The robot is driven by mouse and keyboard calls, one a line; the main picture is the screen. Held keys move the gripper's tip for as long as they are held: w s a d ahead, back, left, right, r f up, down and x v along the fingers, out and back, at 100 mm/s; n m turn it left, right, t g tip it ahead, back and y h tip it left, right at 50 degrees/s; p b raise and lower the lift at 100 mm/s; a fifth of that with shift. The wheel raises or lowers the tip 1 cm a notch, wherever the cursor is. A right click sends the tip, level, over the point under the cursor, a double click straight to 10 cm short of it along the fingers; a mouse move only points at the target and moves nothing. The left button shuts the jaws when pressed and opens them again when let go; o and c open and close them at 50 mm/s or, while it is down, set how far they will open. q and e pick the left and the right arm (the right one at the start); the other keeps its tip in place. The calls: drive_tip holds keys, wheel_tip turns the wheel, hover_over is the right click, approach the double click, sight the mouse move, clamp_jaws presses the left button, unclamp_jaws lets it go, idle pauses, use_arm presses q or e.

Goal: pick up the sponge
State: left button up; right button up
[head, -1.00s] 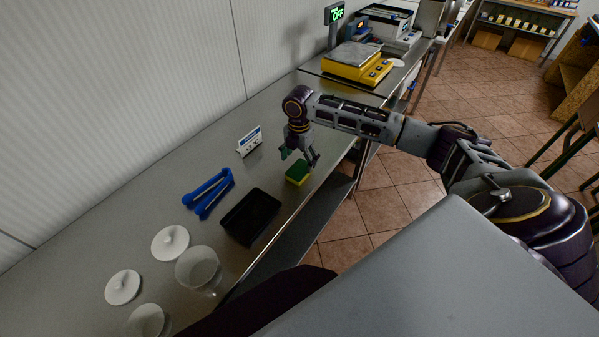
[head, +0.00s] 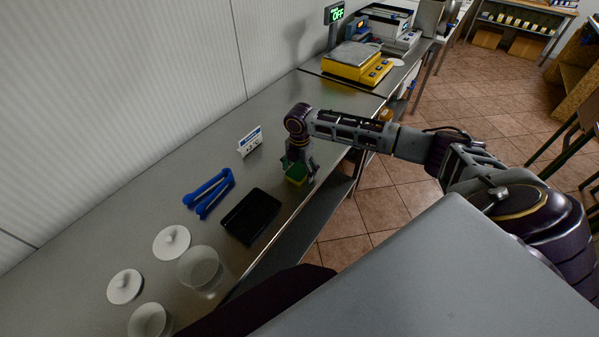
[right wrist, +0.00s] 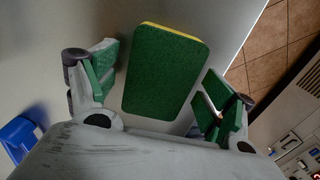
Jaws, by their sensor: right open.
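The sponge (head: 296,177) is green on top with a yellow layer below. It lies on the steel counter near its front edge. In the right wrist view the sponge (right wrist: 166,72) sits between the two fingers, with a gap on each side. My right gripper (head: 299,172) is open and points down over the sponge, partly covering it in the head view. Its green-padded fingers also show in the right wrist view (right wrist: 160,88). My left gripper is not in view.
A black tray (head: 235,222) and blue tongs (head: 209,193) lie on the counter (head: 190,160) left of the sponge. A small price sign (head: 250,142) stands behind. White lids (head: 172,243) and glass jars (head: 199,267) are nearer. A yellow scale (head: 357,63) stands farther along.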

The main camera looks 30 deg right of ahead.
sight(299, 169)
drive_tip(key=c, duration=0.8)
drive_tip(key=shift+o, duration=0.2)
drive_tip(key=shift+r, duration=0.1)
drive_tip(key=shift+r+b, duration=0.35)
drive_tip(key=shift+r, duration=4.55)
drive_tip(key=shift+o, duration=0.7)
drive_tip(key=shift+r, duration=0.1)
drive_tip(key=c, duration=0.4)
